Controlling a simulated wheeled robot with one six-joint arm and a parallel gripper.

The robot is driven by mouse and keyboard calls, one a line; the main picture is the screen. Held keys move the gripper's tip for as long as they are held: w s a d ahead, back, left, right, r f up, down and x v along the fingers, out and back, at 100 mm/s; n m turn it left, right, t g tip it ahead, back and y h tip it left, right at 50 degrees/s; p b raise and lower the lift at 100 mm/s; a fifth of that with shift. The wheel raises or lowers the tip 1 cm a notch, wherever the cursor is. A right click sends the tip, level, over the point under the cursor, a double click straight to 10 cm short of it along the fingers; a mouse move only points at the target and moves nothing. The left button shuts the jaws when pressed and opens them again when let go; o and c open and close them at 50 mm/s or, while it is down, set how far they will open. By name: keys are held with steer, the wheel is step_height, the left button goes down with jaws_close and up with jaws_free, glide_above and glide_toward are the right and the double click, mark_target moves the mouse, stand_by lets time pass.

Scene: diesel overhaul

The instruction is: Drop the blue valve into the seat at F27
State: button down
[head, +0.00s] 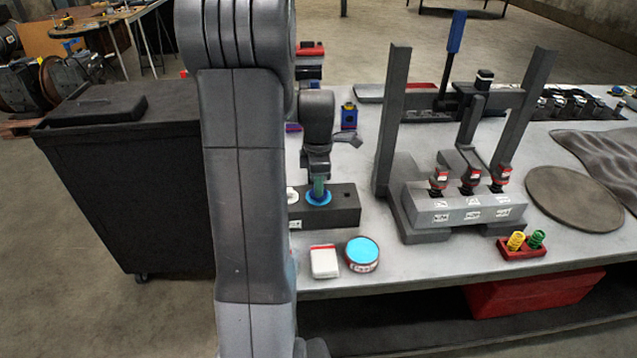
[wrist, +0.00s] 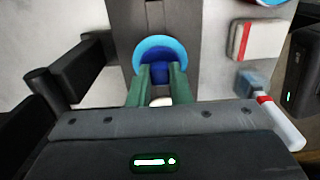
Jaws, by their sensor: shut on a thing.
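My gripper (head: 318,186) points down over a dark block (head: 345,214) on the bench. Its green fingers (wrist: 158,85) are shut on the blue valve (head: 318,199), whose light blue round head shows around the fingertips. In the wrist view the valve (wrist: 160,45) has a light blue rim and a darker blue middle. I cannot tell whether it rests in the block or hangs just above it. A white round piece (head: 292,196) sits in the block to the left. The labels are too small to read, so I cannot tell which seat is F27.
A grey block (head: 465,207) with several red-and-black parts stands in a frame at right. A blue-topped tin (head: 362,254) and a white-and-red box (head: 324,262) lie near the bench's front edge. A red holder (head: 521,249) carries yellow and green springs. A black cart (head: 130,180) stands left.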

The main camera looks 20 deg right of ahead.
steer(key=shift+f, duration=0.2)
steer(key=c, duration=0.9)
jaws_free()
steer(key=shift+o, duration=0.2)
steer(key=shift+r, duration=0.1)
steer(key=shift+r+p, duration=2.95)
steer(key=shift+r, duration=1)
steer(key=shift+f, duration=0.2)
step_height(320, 180, down, 7)
steer(key=b, duration=0.5)
steer(key=shift+r, duration=0.2)
